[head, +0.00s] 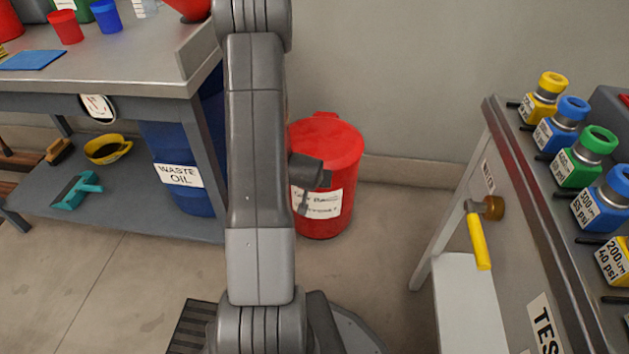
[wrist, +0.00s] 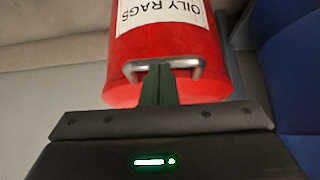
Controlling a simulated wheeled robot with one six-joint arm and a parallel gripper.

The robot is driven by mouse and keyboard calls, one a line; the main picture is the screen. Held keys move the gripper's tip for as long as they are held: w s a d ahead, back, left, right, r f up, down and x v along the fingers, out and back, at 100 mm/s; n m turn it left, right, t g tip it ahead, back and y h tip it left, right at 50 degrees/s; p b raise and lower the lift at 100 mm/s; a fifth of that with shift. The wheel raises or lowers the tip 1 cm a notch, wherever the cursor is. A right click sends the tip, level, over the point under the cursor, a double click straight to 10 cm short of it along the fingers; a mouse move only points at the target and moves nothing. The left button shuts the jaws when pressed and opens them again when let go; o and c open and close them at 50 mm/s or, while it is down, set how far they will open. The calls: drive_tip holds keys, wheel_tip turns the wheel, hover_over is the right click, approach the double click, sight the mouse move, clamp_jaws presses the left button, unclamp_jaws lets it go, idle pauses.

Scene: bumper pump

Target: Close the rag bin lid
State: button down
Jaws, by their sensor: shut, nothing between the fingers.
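The red rag bin (head: 344,168) stands on the floor by the wall, partly hidden behind my arm. Its red lid (head: 325,140) appears to lie flat over the top, with a small tab at the back. My gripper (head: 324,178) is at the bin's front, just below the lid's edge. In the wrist view, which is upside down, the bin's white OILY RAGS label (wrist: 165,12) and a metal handle (wrist: 195,72) show. My shut, empty fingers (wrist: 158,72) overlap the handle's middle; I cannot tell whether they touch it.
A blue waste oil drum (head: 183,175) and a workbench (head: 100,75) stand left of the bin. The floor between the bin and the test bench is clear.

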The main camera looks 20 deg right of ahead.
drive_tip(key=shift+s+a+f, duration=0.1)
drive_tip(key=shift+s+f, duration=0.15)
drive_tip(key=shift+f, duration=0.3)
drive_tip(key=shift+s+a+f, duration=0.1)
drive_tip(key=shift+s+f, duration=0.1)
drive_tip(key=shift+f, duration=0.35)
drive_tip(key=shift+b, duration=0.35)
wheel_tip(320, 180, up, 5)
drive_tip(key=w+p, duration=0.2)
drive_tip(key=p, duration=0.2)
drive_tip(key=s+a, duration=0.3)
drive_tip(key=s, duration=0.6)
drive_tip(key=shift+s+a+f+b, duration=0.2)
drive_tip(key=shift+a+f+b, duration=0.1)
drive_tip(key=shift+b, duration=0.1)
